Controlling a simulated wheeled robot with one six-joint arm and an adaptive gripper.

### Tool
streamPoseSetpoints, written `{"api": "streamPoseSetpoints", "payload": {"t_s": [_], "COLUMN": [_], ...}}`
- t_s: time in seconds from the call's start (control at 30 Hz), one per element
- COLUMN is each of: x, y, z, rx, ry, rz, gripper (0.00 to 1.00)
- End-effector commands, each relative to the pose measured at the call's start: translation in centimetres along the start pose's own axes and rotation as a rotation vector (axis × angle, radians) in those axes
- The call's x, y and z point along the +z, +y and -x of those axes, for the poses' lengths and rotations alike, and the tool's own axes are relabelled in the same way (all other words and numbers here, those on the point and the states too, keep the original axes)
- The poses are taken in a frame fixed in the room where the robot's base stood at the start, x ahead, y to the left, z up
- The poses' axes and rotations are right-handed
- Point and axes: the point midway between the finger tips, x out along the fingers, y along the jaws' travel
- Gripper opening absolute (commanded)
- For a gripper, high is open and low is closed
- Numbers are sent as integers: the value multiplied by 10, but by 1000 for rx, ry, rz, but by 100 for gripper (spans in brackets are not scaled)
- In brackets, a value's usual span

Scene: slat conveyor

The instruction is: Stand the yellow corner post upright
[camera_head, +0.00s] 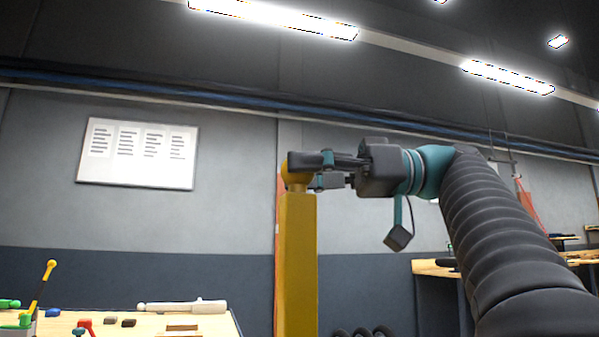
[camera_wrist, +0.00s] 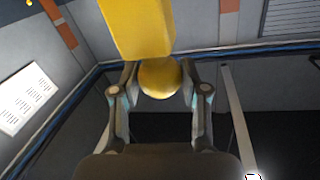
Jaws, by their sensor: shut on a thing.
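The yellow corner post (camera_head: 298,262) stands about upright in the head view, with a rounded knob at its top; its lower end is cut off by the picture's bottom edge. My gripper (camera_head: 300,168) comes in from the right and is shut on the knob. In the wrist view the post (camera_wrist: 138,28) runs up out of the picture, and its round knob (camera_wrist: 160,78) sits between the two fingers of my gripper (camera_wrist: 160,88). What the foot of the post rests on is out of view.
A wooden bench (camera_head: 215,327) at lower left holds a white cylinder (camera_head: 185,306), a yellow-knobbed lever (camera_head: 43,285) and small coloured pieces. A whiteboard (camera_head: 138,153) hangs on the grey wall. Another bench (camera_head: 432,268) stands at right behind my arm.

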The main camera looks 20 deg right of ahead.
Motion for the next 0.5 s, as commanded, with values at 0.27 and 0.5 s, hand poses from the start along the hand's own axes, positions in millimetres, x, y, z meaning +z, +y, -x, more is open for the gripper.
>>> {"api": "streamPoseSetpoints", "payload": {"t_s": [0.27, 0.5], "x": [2, 1], "y": [3, 2], "z": [1, 0], "rx": [0, -2], "ry": [0, -1], "rz": [-6, -4], "gripper": [69, 69]}}
